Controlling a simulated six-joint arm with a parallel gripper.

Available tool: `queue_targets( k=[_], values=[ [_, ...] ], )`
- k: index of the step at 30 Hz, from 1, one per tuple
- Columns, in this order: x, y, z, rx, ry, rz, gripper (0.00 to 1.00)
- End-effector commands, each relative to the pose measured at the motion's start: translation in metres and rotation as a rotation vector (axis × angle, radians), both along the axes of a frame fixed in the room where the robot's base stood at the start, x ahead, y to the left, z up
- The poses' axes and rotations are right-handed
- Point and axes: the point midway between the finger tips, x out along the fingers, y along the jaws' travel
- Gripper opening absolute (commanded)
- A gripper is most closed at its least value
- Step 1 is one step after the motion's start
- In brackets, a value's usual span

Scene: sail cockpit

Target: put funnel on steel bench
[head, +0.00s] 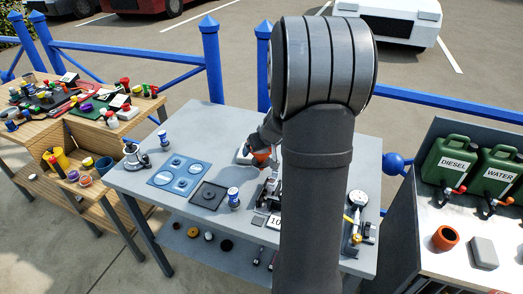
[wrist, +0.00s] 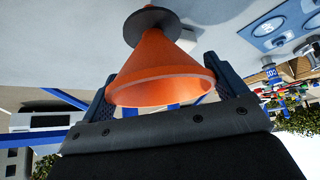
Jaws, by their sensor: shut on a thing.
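The orange funnel (wrist: 160,65) is between the two dark fingers of my gripper (wrist: 168,88) in the wrist view, its wide mouth toward the camera. A dark disc (wrist: 148,22) shows around its narrow end. In the head view a small orange part of the funnel (head: 261,156) shows beside my gripper (head: 263,143), over the grey steel bench (head: 195,125). My arm hides much of the bench's right half. I cannot tell whether the funnel touches the bench top.
A blue tray with round recesses (head: 177,175), a dark square plate (head: 208,195) and a small blue-and-white can (head: 233,197) stand on the bench. Cluttered wooden shelves (head: 75,125) are left; green jerrycans (head: 450,160) are right. The bench's back left is clear.

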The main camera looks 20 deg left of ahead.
Motion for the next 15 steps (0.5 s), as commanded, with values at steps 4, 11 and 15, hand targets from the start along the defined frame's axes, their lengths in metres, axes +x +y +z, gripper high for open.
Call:
queue_targets(
  k=[4,11,15],
  values=[
    [-0.0001,-0.0005,-0.0117,-0.001,0.0,-0.001,0.67],
    [0.0001,-0.0006,-0.0116,-0.001,-0.001,-0.001,0.67],
    [0.0,-0.0005,-0.0149,-0.001,-0.001,-0.001,0.92]
  ],
)
